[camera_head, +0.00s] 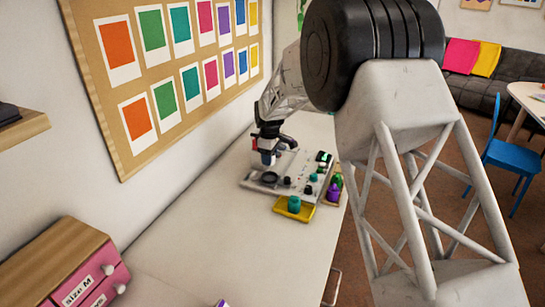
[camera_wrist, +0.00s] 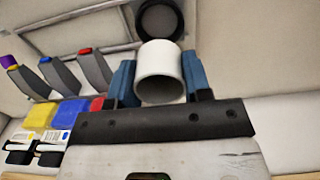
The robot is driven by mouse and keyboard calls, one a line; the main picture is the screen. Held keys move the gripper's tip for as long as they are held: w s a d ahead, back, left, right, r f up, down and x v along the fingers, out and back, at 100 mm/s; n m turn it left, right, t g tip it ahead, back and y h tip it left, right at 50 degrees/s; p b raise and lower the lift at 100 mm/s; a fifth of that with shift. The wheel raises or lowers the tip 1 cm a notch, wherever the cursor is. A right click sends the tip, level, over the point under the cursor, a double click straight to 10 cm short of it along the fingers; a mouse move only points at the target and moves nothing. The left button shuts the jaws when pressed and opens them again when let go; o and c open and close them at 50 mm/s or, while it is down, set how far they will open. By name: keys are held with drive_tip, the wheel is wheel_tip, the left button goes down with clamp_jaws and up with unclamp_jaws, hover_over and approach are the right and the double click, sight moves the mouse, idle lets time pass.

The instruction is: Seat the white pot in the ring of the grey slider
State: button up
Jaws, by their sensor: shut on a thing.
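My gripper (camera_wrist: 160,82) has blue fingers shut on the sides of the white pot (camera_wrist: 160,72), a short open cylinder. In the head view my gripper (camera_head: 268,158) is over the left part of the grey board (camera_head: 251,184). A dark round ring (camera_wrist: 160,6) shows just beyond the pot in the wrist view, and the pot's edge overlaps it in the picture. The ring also shows in the head view (camera_head: 270,178), below my gripper. I cannot tell whether the pot touches the ring. I cannot clearly make out the slider's body.
In the wrist view, grey uprights with coloured tops (camera_wrist: 62,76) and yellow, blue and red blocks (camera_wrist: 40,117) are at left. Small dark and teal parts crowd the board's right side. A yellow tray (camera_head: 304,216) with a teal jar (camera_head: 294,203) sits in front. The near tabletop is clear.

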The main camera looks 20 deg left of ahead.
drive_tip(key=shift+f, duration=0.15)
hover_over(270, 178)
drive_tip(key=shift+s+f, duration=0.15)
drive_tip(key=shift+f, duration=2.45)
drive_tip(key=shift+f, duration=1)
idle(1.2)
drive_tip(key=o, duration=1)
drive_tip(key=shift+o, duration=0.5)
drive_tip(key=o, duration=0.3)
drive_tip(key=shift+r, duration=0.15)
drive_tip(key=shift+r, duration=3.45)
